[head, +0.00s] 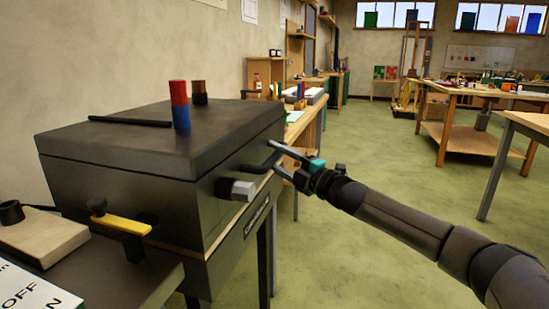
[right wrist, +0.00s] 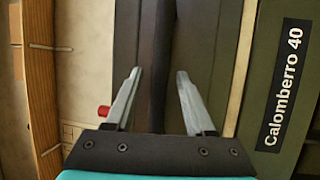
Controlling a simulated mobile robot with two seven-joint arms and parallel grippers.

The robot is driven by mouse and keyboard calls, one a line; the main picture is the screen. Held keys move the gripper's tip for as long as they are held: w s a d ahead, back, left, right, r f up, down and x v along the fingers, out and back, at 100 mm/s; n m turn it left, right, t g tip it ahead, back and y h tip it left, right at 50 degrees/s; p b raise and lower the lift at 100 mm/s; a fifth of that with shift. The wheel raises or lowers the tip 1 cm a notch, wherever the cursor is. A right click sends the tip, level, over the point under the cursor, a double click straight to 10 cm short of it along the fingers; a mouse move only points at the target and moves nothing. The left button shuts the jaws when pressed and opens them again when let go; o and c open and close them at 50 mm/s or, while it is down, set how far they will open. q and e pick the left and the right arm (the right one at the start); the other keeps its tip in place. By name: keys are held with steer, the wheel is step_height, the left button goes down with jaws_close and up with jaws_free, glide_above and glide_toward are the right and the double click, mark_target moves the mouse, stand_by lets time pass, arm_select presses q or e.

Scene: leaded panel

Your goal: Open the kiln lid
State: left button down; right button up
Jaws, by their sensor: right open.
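The kiln (head: 130,195) is a dark grey box at the left of the head view. Its lid (head: 120,130) lies flat and closed on the body. A dark bar handle (head: 262,165) sticks out from the kiln's right side. My right gripper (head: 275,158) is at this handle, its two fingers spread. In the right wrist view the dark bar (right wrist: 157,45) runs between the open fingers of the gripper (right wrist: 158,75), with a gap on each side. My left gripper is not in view.
A red and blue cylinder (head: 180,105) and a dark brown one (head: 199,92) show at the lid. Workbenches (head: 465,130) stand at the right; the green floor between is clear.

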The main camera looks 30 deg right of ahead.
steer(key=shift+w+a+r, duration=0.1)
steer(key=shift+w+a, duration=0.05)
steer(key=shift+w, duration=0.2)
jaws_close()
stand_by(0.4)
stand_by(1.0)
